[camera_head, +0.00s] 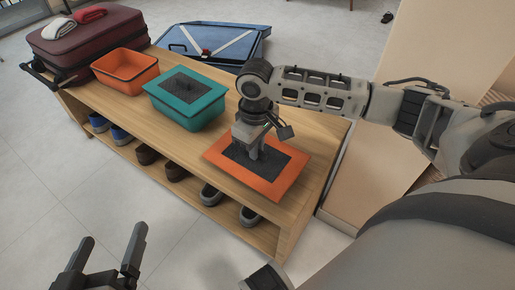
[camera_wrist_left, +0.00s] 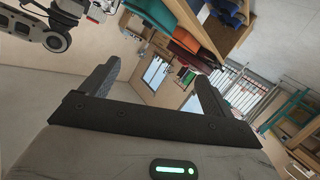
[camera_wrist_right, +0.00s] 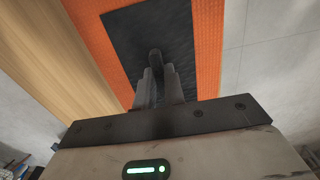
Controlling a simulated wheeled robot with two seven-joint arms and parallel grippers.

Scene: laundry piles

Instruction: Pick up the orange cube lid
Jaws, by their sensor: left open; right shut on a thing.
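The orange cube lid (camera_head: 279,185) is a flat orange rectangle with a dark centre panel. It is at the right end of the wooden bench in the head view; I cannot tell whether it touches the bench top. My right gripper (camera_head: 247,152) is above its dark panel, shut on the lid's small dark handle (camera_wrist_right: 155,62). In the right wrist view the lid's orange border (camera_wrist_right: 209,45) shows beyond the fingers. My left gripper (camera_head: 112,255) is open and empty, low in front of the bench; its fingers also show in the left wrist view (camera_wrist_left: 155,85).
An orange open bin (camera_head: 125,85) and a teal bin with a teal lid (camera_head: 186,105) stand on the bench (camera_head: 190,148). A maroon suitcase (camera_head: 88,45) is at the far left end. Several shoes sit on the lower shelf. A blue case (camera_head: 225,60) lies behind the bench.

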